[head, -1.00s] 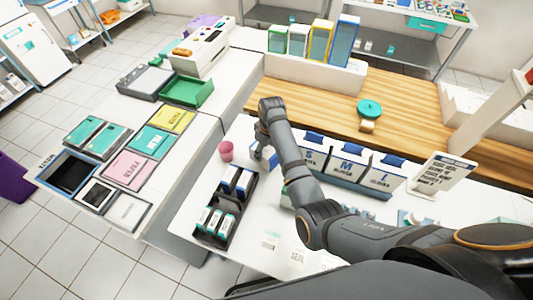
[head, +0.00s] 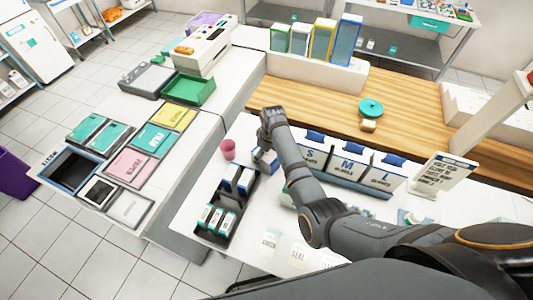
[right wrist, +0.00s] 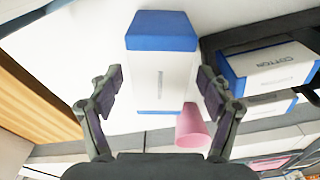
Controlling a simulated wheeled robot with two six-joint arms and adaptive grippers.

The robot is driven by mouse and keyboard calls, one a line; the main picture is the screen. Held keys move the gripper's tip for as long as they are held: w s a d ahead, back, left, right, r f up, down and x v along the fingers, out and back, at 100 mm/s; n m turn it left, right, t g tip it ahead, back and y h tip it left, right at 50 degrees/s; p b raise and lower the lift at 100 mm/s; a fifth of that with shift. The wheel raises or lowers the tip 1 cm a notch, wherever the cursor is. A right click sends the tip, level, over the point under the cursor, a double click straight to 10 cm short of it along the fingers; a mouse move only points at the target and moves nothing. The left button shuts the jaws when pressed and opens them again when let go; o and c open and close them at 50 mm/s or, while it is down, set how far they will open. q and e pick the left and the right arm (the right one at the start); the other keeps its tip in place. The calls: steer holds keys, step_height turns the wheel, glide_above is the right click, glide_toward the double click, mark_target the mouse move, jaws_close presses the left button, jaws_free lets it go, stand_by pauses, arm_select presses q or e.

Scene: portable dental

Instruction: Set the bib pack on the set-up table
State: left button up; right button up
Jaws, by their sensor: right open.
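A white pack with blue ends stands on the white counter (head: 190,215) in the head view, partly hidden by my right arm. In the right wrist view this blue-and-white pack (right wrist: 160,70) lies between the two fingers of my right gripper (right wrist: 160,82), with gaps on both sides. The gripper is open and not closed on it. No label on the pack can be read, so I cannot tell if it is the bib pack. I cannot tell which surface is the set-up table. My left gripper is not in view.
A pink cup (head: 228,149) stands beside the pack. A black caddy (head: 222,235) with cotton boxes (right wrist: 268,70) is close by. Glove boxes (head: 345,165) stand right of the arm. The left table carries labelled trays (head: 130,165) and a green bin (head: 190,88).

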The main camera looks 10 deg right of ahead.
step_height(320, 180, up, 12)
steer(key=s, duration=0.1)
steer(key=shift+d+b, duration=0.4)
steer(key=shift+b, duration=0.05)
steer(key=shift+f, duration=0.1)
